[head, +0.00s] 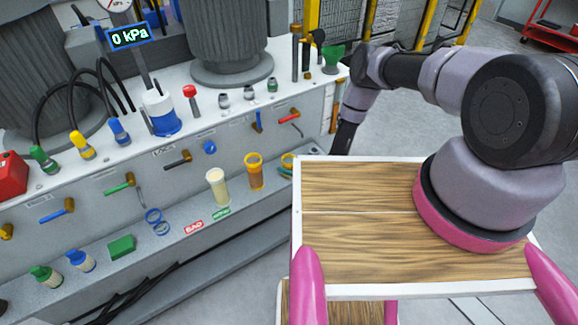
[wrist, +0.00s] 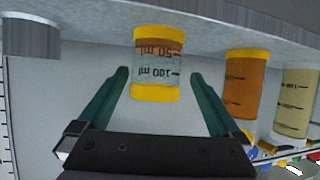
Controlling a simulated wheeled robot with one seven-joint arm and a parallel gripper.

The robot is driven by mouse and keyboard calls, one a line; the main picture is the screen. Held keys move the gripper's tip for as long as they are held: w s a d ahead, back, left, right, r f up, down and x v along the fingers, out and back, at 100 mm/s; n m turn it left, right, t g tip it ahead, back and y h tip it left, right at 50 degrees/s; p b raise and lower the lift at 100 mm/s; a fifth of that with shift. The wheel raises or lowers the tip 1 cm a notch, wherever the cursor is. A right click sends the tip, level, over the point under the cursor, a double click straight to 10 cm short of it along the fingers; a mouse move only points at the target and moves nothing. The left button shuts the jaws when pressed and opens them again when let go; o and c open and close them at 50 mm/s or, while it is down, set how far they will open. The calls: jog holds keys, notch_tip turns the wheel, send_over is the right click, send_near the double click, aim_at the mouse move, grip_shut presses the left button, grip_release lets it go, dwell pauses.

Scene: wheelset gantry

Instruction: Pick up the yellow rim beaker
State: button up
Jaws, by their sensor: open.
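The yellow rim beaker (wrist: 158,66) is clear, with yellow bands at both ends and volume marks at 50 and 100 ml. It appears upside down in the wrist view. My gripper (wrist: 160,76) is open, with one green finger on each side of the beaker in the picture and a gap at both sides. I cannot tell how deep the fingertips reach around it. In the head view the beaker's yellow rim (head: 288,158) shows at the shelf's right, partly hidden by my wooden top. My gripper is mostly hidden there.
An orange-brown container with yellow ends (wrist: 246,85) and a cream-filled one (wrist: 298,102) stand close beside the beaker. They also show in the head view as orange (head: 254,172) and cream (head: 217,187) containers. A grey cylinder (wrist: 32,38) is at the wrist view's left.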

jog(key=x, duration=0.5)
jog(key=shift+w+d+f, duration=0.15)
jog(key=shift+d+f, duration=0.05)
jog(key=shift+f, duration=0.1)
jog(key=shift+c, duration=0.3)
jog(key=c, duration=1.3)
jog(key=shift+r, duration=0.15)
